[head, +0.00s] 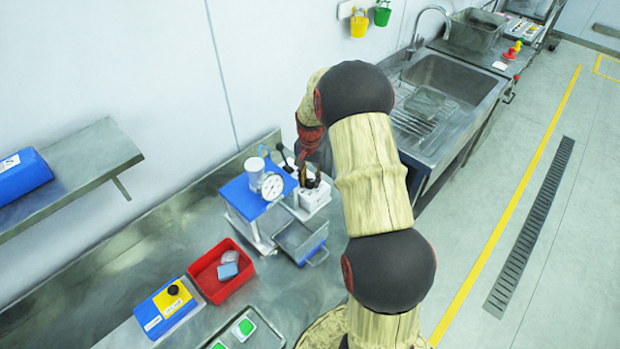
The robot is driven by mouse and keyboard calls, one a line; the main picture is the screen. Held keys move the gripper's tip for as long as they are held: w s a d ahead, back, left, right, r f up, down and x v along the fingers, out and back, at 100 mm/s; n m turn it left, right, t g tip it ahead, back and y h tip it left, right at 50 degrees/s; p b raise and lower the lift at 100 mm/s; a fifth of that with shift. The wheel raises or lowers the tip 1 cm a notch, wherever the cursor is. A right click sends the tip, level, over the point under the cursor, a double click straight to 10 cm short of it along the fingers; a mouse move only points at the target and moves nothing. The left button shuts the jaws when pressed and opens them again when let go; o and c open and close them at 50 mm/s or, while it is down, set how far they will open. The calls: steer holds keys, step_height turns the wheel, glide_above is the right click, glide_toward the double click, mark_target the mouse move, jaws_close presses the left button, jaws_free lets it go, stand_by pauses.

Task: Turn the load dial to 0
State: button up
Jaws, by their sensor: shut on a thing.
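A dosing machine with a blue top (245,196) stands on the steel bench. A round white gauge (272,186) with dark marks faces up from it, and its reading is too small to make out. My gripper (311,182) is small and dark in this view, just right of the gauge and low over a white block (314,197). It is shut on a small part there. The part is mostly hidden by the fingers, and I cannot tell whether it is the load dial. No dial setting is readable.
A steel drawer tray (300,240) juts from the machine's front. A white cup (254,168) stands on its top. A red bin (222,270), a blue box with a yellow plate (166,306) and a tray with green-marked items (246,330) stand front left. A sink (450,85) lies behind right.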

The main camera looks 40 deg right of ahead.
mark_target(310, 181)
steer(key=shift+n+p, duration=0.3)
steer(key=shift+n, duration=1.9)
steer(key=o, duration=1.2)
steer(key=shift+c, duration=0.2)
step_height(310, 181, up, 12)
steer(key=shift+n, duration=0.3)
